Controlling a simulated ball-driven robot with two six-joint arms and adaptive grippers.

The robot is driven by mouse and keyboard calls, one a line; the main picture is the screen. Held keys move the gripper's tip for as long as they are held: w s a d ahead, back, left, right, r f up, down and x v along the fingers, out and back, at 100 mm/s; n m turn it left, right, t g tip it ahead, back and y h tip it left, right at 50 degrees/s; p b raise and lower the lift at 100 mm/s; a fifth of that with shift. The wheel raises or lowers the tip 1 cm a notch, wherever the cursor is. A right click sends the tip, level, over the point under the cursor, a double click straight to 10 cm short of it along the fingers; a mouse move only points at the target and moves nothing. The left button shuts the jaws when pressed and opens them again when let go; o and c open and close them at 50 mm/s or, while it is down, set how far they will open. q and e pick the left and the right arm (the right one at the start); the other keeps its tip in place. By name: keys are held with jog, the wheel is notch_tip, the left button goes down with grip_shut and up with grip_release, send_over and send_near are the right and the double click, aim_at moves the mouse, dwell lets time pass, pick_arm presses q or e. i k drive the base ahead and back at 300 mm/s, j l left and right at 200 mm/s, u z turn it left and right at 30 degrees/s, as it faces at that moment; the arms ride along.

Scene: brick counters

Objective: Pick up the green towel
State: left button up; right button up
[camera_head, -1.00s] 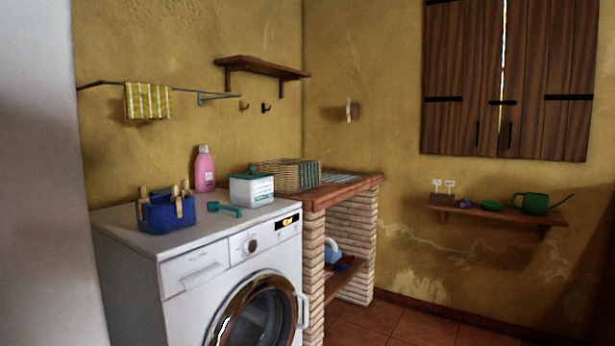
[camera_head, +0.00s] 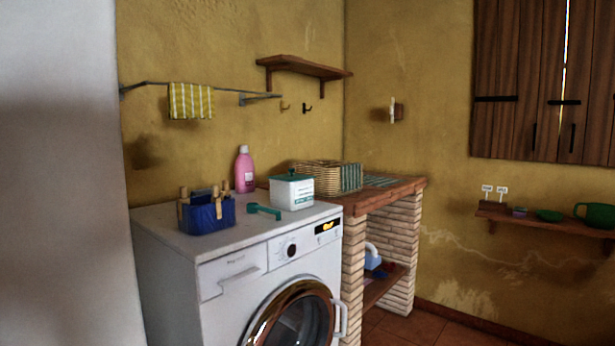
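A green-striped cloth (camera_head: 351,177) hangs over the right side of a wicker basket (camera_head: 314,177) on the brick counter; it looks like the green towel. Another striped cloth (camera_head: 380,181), greenish and flat, lies on the counter top to the right of the basket. A yellow and white striped towel (camera_head: 190,101) hangs on the wall rail. Neither of my grippers is in view.
A white washing machine (camera_head: 219,247) stands left of the brick counter (camera_head: 403,190). On it are a blue peg basket (camera_head: 207,214), a teal scoop (camera_head: 264,211), a white box (camera_head: 291,191) and a pink bottle (camera_head: 244,170). Floor (camera_head: 392,328) shows at lower right.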

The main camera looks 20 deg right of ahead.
aim_at(351, 174)
jog(key=i+l+u, duration=0.15)
jog(key=l, duration=0.25)
jog(key=i+l+u, duration=0.2)
jog(key=l, duration=0.2)
jog(key=i+l+u, duration=0.15)
jog(key=l, duration=0.25)
jog(key=l+u, duration=0.15)
jog(key=l, duration=0.25)
jog(key=i, duration=0.05)
